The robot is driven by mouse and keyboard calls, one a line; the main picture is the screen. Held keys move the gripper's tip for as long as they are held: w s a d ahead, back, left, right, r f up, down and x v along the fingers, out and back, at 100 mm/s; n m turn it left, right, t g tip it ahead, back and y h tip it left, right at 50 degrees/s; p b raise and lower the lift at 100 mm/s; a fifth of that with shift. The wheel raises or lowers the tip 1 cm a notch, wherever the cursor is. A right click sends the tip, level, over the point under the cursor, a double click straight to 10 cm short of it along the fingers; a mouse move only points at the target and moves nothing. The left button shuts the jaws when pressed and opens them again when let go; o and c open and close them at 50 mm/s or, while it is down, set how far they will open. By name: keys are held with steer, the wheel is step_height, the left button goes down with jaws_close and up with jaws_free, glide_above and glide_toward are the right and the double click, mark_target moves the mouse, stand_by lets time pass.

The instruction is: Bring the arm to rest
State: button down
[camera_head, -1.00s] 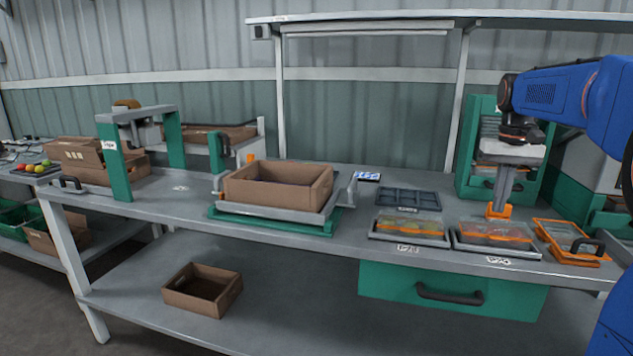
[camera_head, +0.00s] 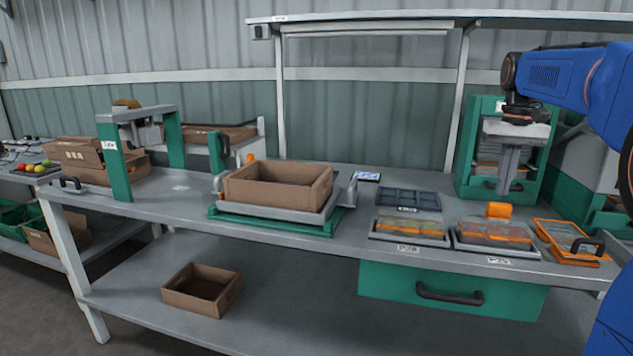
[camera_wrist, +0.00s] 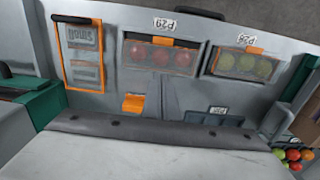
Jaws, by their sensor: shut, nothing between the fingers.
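My gripper (camera_head: 506,190) hangs from my blue arm at the right side of the head view. Its grey fingers point down and are together, with nothing between them. They hang above the back of the bench (camera_head: 280,240), just behind an upright orange tab (camera_head: 499,210) in the picture. In the wrist view, the grey body of my gripper fills the bottom, and the orange tab (camera_wrist: 134,103) shows just past its edge.
Two lidded punnets (camera_head: 409,228) (camera_head: 495,234) and an orange frame (camera_head: 571,241) lie near the front edge. A dark divided tray (camera_head: 408,196) lies behind. A green cabinet (camera_head: 463,150) stands close to my gripper. A cardboard crate (camera_head: 277,186) sits on a scale to the left.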

steer(key=s+a+f+n+t, duration=0.1)
steer(key=s+a+f, duration=0.35)
steer(key=s, duration=0.35)
steer(key=s+a+f+n+t, duration=0.1)
steer(key=s+a+f, duration=0.2)
steer(key=s+a, duration=0.4)
steer(key=s+a+f+n+t, duration=0.1)
steer(key=s+a+f, duration=0.3)
steer(key=s+f, duration=1.1)
steer(key=shift+a+t, duration=0.15)
steer(key=shift+t, duration=0.75)
steer(key=shift+s+r, duration=0.1)
